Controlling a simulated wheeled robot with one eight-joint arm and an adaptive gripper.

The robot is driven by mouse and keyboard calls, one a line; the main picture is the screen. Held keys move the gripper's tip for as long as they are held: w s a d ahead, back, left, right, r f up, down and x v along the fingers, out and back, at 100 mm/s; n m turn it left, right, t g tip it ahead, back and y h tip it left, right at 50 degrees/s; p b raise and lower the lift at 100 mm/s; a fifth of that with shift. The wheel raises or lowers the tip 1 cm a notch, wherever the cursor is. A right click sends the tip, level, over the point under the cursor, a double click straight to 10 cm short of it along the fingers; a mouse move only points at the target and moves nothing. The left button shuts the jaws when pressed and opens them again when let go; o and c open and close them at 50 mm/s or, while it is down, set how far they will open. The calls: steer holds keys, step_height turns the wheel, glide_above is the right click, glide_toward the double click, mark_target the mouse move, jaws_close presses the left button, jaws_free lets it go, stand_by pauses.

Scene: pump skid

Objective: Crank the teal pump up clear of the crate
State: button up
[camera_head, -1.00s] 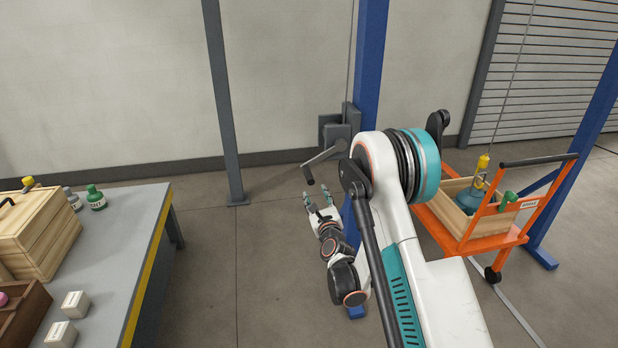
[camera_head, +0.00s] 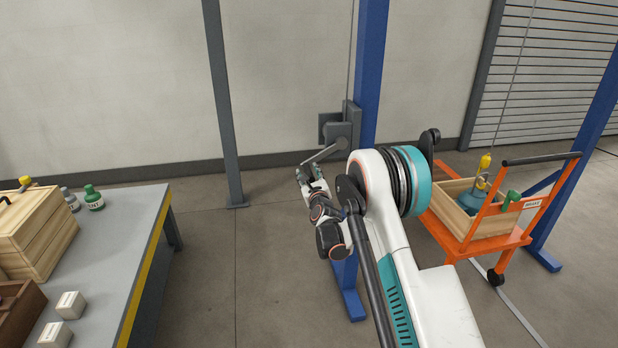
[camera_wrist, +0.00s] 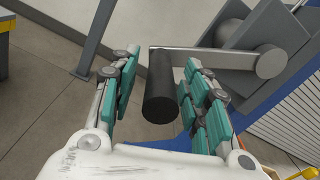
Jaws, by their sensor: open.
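The teal pump (camera_head: 471,201) sits low inside the wooden crate (camera_head: 446,209), which hides its lower part. A yellow hook block (camera_head: 485,163) is just above it, on a thin line running upward. The grey winch (camera_head: 339,130) on the blue post has a crank arm (camera_head: 323,154) reaching down to the left. In the wrist view, its black handle grip (camera_wrist: 161,88) lies between the teal-padded fingers of my gripper (camera_wrist: 162,95), with gaps on both sides. My gripper is open around the grip; it also shows at the crank's end in the head view (camera_head: 309,178).
The crate rides on an orange cart (camera_head: 490,243) with a black push bar. A grey workbench (camera_head: 120,245) with a wooden box, bottles and white blocks stands at the left. A grey post (camera_head: 222,110) stands left of the winch. Floor between bench and post is clear.

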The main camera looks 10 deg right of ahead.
jaws_close()
